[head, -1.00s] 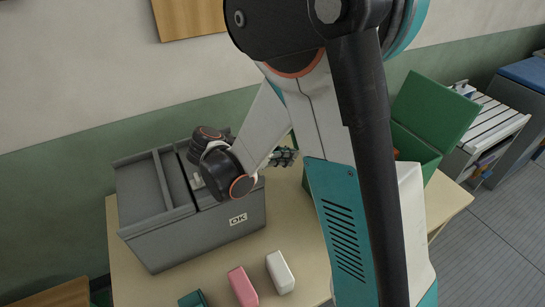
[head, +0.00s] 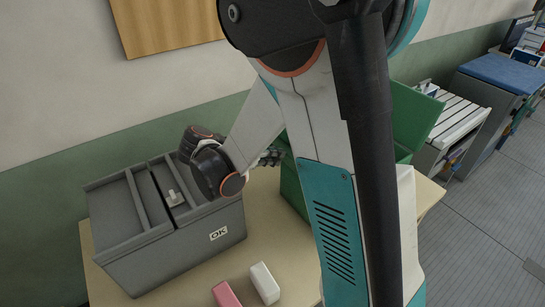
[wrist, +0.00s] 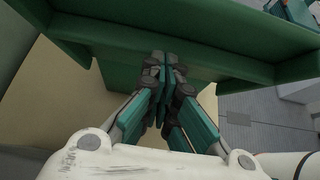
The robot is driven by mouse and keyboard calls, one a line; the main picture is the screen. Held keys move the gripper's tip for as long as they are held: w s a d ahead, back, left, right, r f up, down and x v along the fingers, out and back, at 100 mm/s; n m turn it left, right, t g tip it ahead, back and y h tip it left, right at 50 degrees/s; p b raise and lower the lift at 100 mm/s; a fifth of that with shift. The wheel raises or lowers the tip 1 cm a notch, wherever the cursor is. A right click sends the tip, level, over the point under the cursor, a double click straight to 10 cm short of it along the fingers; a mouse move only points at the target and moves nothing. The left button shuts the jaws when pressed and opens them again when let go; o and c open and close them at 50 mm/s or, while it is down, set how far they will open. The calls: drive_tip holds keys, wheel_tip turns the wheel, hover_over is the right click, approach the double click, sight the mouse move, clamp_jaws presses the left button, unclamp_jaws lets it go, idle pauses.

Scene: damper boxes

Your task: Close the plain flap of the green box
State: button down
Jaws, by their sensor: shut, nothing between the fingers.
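The green box (head: 291,188) stands on the table behind my arm, which hides most of it in the head view. A raised green flap (head: 412,118) shows to the right of my arm; whether it is the plain one I cannot tell. My gripper (head: 270,157) is at the box's left side in the head view, partly hidden by my arm. In the wrist view my gripper (wrist: 163,75) is shut and empty, with its fingertips at a green panel of the box (wrist: 215,68). I cannot tell whether they touch it.
A grey box (head: 165,245) with an OK label stands on the table (head: 285,245) at the left, close to my wrist. A white block (head: 264,283) and a pink block (head: 227,294) lie in front. A slatted white bench (head: 455,125) stands beyond the table at the right.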

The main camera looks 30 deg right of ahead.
sight(287, 150)
drive_tip(key=shift+d+r, duration=0.25)
drive_tip(key=shift+d, duration=0.05)
drive_tip(key=shift+d+r+y+p, duration=0.75)
drive_tip(key=shift+d+y+p, duration=0.1)
drive_tip(key=shift+p, duration=0.35)
drive_tip(key=d+y+p, duration=0.1)
drive_tip(key=d, duration=0.1)
drive_tip(key=d+r+y+p, duration=0.1)
drive_tip(key=d, duration=0.1)
drive_tip(key=d+r+y+p, duration=0.1)
drive_tip(key=d+y, duration=0.1)
drive_tip(key=shift+d+r+p, duration=0.1)
drive_tip(key=shift+r+p, duration=0.1)
drive_tip(key=shift+p, duration=0.2)
drive_tip(key=d+f+y+b, duration=0.3)
drive_tip(key=d+f, duration=0.2)
drive_tip(key=d, duration=0.5)
drive_tip(key=w+d+f+y+b, duration=0.1)
drive_tip(key=d+f+y+b, duration=0.2)
drive_tip(key=d, duration=0.6)
drive_tip(key=shift+d+f, duration=0.35)
drive_tip(key=shift+f, duration=0.7)
